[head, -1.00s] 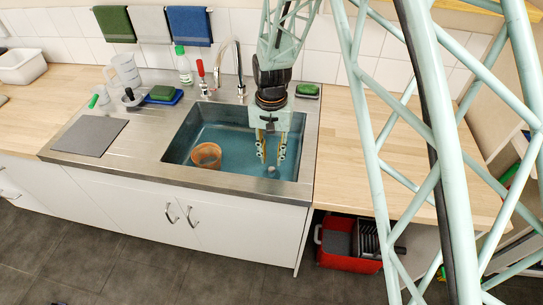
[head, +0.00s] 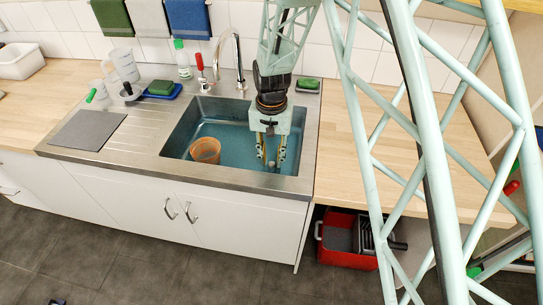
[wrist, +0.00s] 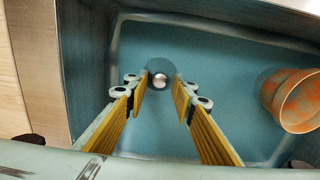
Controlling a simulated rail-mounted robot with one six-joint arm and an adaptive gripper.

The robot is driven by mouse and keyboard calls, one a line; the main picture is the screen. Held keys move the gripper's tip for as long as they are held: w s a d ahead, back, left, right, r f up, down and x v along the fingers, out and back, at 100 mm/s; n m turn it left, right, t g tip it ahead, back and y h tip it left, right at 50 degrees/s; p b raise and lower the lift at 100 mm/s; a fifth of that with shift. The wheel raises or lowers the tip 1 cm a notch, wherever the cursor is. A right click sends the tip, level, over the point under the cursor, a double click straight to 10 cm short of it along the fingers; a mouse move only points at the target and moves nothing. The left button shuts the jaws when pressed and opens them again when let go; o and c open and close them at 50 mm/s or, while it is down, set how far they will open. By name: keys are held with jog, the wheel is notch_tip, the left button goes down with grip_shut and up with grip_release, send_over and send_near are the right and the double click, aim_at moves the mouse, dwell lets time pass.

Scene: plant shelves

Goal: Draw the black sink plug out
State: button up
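The sink plug (wrist: 160,80) shows in the wrist view as a round silver-grey knob on a darker disc at the bottom of the blue-tinted sink basin (wrist: 215,55). In the head view the plug (head: 271,165) is small, near the basin's front right. My gripper (wrist: 160,86) points down into the basin. Its two yellow-padded fingers are apart, one on each side of the knob in the wrist view, with nothing held between them. In the head view my gripper (head: 271,158) is right above the plug. I cannot tell how far the fingertips are from the basin floor.
The tap (head: 238,62) rises behind the basin. The steel rim (head: 235,181) surrounds it. A green sponge (head: 308,83) lies at the back right.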

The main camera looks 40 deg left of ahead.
aim_at(272, 168)
jog(key=shift+f+b, duration=0.7)
jog(key=shift+f, duration=0.8)
grip_shut()
